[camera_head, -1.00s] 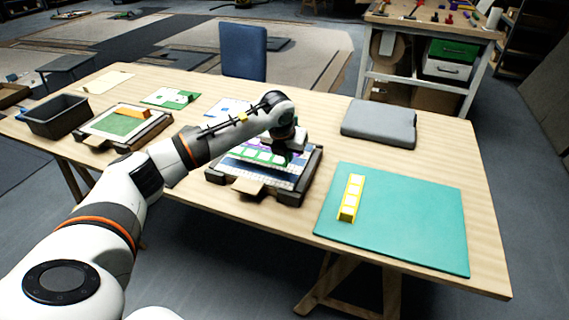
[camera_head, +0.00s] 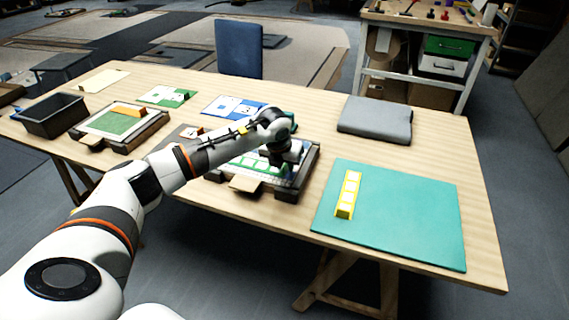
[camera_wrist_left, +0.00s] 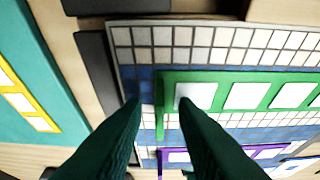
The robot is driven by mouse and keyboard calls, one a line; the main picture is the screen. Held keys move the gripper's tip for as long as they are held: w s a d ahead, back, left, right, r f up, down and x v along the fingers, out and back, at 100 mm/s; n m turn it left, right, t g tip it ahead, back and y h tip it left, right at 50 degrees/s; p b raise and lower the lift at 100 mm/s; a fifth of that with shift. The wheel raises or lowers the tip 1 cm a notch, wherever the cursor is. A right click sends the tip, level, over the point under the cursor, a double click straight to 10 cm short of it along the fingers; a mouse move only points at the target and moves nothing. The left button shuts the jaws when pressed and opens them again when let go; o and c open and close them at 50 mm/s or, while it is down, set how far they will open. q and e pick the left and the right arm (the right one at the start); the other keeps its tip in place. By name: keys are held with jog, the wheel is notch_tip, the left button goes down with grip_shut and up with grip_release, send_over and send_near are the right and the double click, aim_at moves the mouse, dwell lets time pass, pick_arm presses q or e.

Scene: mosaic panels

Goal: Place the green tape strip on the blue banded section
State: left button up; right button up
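The green tape strip (camera_wrist_left: 228,92) with white squares lies lengthwise along the tiled panel in the left wrist view. It also shows in the head view (camera_head: 252,164). Blue tiles of the banded section (camera_wrist_left: 143,76) show around its left end; the strip covers part of that band, and I cannot tell whether it is pressed flat. My left gripper (camera_wrist_left: 158,103) is over the strip's left end, with its fingers apart and a visible gap between them. In the head view the left gripper (camera_head: 284,160) is low over the panel frame (camera_head: 306,168). My right gripper is not in view.
A purple strip (camera_wrist_left: 178,157) lies beside the green one. A yellow strip (camera_head: 348,193) lies on the teal mat (camera_head: 415,215). A grey folded pad (camera_head: 375,120), a second framed panel (camera_head: 150,122) and a dark bin (camera_head: 55,116) are on the table.

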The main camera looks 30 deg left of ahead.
pick_arm(q)
jog(key=shift+r, duration=0.35)
jog(key=shift+s+r, duration=0.2)
jog(key=shift+r, duration=0.15)
jog(key=b+v, duration=0.1)
jog(key=v, duration=1)
jog(key=shift+s+d, duration=0.1)
